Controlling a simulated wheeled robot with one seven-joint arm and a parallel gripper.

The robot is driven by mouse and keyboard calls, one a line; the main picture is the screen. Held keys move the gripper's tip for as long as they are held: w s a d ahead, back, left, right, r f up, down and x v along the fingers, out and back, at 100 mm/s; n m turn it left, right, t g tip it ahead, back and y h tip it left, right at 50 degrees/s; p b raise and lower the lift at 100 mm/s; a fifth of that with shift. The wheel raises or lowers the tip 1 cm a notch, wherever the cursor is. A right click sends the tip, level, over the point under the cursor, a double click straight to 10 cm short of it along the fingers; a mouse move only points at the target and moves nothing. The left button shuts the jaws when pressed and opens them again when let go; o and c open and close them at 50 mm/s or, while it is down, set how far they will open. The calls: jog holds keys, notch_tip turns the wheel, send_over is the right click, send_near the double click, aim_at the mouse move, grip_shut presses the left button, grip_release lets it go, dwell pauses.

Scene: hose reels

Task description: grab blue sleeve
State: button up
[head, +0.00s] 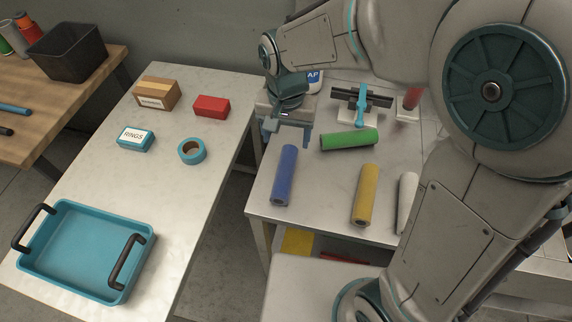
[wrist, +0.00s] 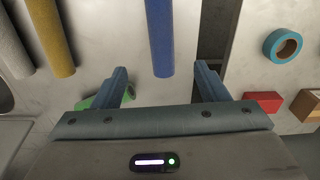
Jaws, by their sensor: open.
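The blue sleeve (head: 284,175) lies on the grey table on the right in the head view, its length running away from me. It also shows in the wrist view (wrist: 160,40), at the top middle, extending out of frame. My gripper (head: 292,138) is at the far end of the sleeve in the head view. In the wrist view my gripper (wrist: 162,84) is open, with one finger on each side of the sleeve's line. The sleeve's near end there shows between the fingertips. I cannot tell the height of the fingers above it.
A green sleeve (head: 349,139), a yellow sleeve (head: 365,195) and a white sleeve (head: 406,203) lie on the same table. A stand with a blue clamp (head: 361,105) is behind. The left table holds a teal tray (head: 136,262), teal tape (head: 192,151) and boxes. A gap separates the tables.

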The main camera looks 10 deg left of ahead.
aim_at(285, 169)
jog(key=f, duration=0.9)
jog(key=shift+a, duration=0.2)
jog(key=shift+s+f+p, duration=0.15)
jog(key=shift+f+p, duration=0.5)
jog(key=shift+f, duration=1.85)
jog(key=c, duration=1.1)
